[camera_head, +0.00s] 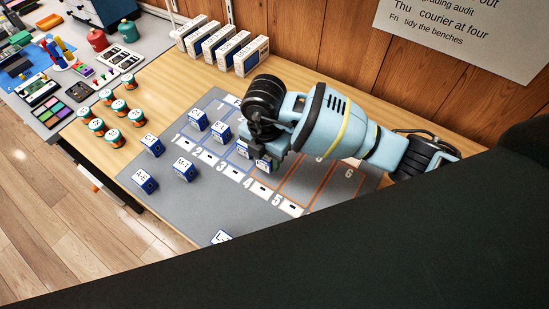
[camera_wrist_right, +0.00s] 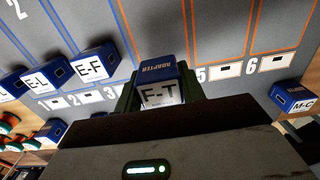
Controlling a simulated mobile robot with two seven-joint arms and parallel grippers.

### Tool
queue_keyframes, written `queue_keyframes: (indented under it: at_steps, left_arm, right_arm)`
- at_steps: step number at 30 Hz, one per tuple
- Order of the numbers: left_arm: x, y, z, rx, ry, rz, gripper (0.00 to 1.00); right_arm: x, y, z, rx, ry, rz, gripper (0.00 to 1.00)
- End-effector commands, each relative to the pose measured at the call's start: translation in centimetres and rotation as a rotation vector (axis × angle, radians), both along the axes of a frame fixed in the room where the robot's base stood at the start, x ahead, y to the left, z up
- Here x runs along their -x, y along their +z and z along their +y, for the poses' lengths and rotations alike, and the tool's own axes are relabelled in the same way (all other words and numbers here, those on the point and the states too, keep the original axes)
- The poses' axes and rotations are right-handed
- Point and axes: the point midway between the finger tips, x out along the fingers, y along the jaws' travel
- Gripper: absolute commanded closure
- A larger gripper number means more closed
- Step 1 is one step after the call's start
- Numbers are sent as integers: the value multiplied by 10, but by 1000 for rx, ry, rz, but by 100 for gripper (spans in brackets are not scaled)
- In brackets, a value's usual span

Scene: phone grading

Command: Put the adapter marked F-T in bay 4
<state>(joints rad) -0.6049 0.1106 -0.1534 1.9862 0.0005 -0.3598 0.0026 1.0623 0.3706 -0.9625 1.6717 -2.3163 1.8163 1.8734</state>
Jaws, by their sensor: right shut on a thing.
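The adapter marked F-T (camera_wrist_right: 160,92), a blue block with a white label, is held between the fingers of my right gripper (camera_wrist_right: 158,100), with its label facing the wrist camera. In the head view the right gripper (camera_head: 264,158) is over the grey mat, around the bay 3 and bay 4 columns, with the adapter (camera_head: 264,164) partly hidden under it. In the wrist view the number 4 is hidden behind the gripper; bay 5's label (camera_wrist_right: 223,70) shows just to the right. I cannot tell whether the adapter touches the mat. My left gripper is not in view.
Adapters E-L (camera_wrist_right: 36,81) and E-F (camera_wrist_right: 93,66) stand left of the held one. Adapters A-E (camera_head: 145,181) and M-T (camera_head: 184,170) stand on the mat's near left part. M-C (camera_wrist_right: 293,97) is at right. Bays 5 and 6 (camera_head: 340,182) look clear. White boxes (camera_head: 250,56) line the wall.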

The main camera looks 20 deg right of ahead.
Motion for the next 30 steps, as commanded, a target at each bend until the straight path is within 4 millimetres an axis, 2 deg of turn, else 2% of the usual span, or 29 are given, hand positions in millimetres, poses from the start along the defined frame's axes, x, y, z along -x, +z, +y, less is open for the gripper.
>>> queue_keyframes:
  at_steps: [3,11,14,18,21,30]
  left_arm:
    - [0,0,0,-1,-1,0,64]
    - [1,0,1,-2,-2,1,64]
    - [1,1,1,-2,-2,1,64]
    - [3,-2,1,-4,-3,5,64]
    - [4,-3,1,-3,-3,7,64]
    - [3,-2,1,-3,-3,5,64]
  right_arm:
    - [-4,-1,-9,0,-1,1,83]
    - [-7,-1,-14,0,-1,1,83]
    - [-11,-2,-24,1,-4,0,83]
    - [-10,-26,-23,0,-1,4,83]
    - [-10,-37,-23,1,0,3,83]
    - [-11,-38,-22,1,1,-1,83]
